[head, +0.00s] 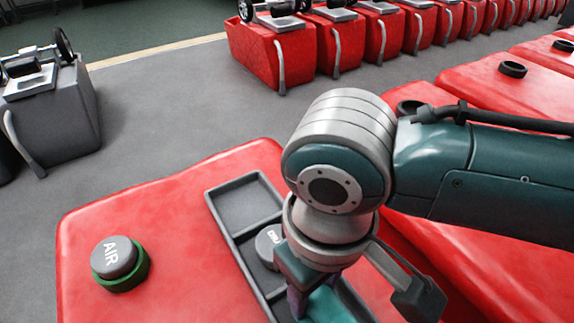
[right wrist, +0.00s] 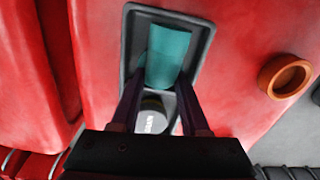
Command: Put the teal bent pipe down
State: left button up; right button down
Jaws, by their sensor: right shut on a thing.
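The teal bent pipe (head: 328,306) is at the bottom edge of the head view, partly hidden by my right gripper (head: 302,298). In the right wrist view the pipe (right wrist: 167,57) shows as a teal curved piece over the dark tray (right wrist: 127,45). My right gripper (right wrist: 160,84) is shut on the pipe, with a finger on each side of it. The tray (head: 221,213) has compartments and lies on the red tank top. I cannot tell whether the pipe touches the tray floor. My left gripper is not in view.
A grey lettered cap (head: 267,243) sits in a tray compartment. A grey AIR cap (head: 115,255) sits in a green ring left of the tray. An orange ring (right wrist: 285,76) shows in the right wrist view. The far compartment (head: 246,204) is empty.

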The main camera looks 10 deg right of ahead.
jog(key=shift+c, duration=2)
grip_release()
notch_tip(320, 180, up, 12)
jog(key=p, duration=0.4)
jog(key=s+a+t+y, duration=0.2)
jog(key=s+a+y, duration=0.1)
jog(key=s, duration=0.1)
jog(key=s+d+m+h, duration=0.1)
jog(key=s+d, duration=0.2)
jog(key=d, duration=0.4)
jog(key=s+d+m+t+h, duration=0.1)
jog(key=s+d+m, duration=0.1)
jog(key=d, duration=0.5)
jog(key=shift+s+f+t+h, duration=0.3)
jog(key=shift+s+f+h, duration=0.05)
jog(key=shift+s+h, duration=0.1)
jog(key=shift+d, duration=0.1)
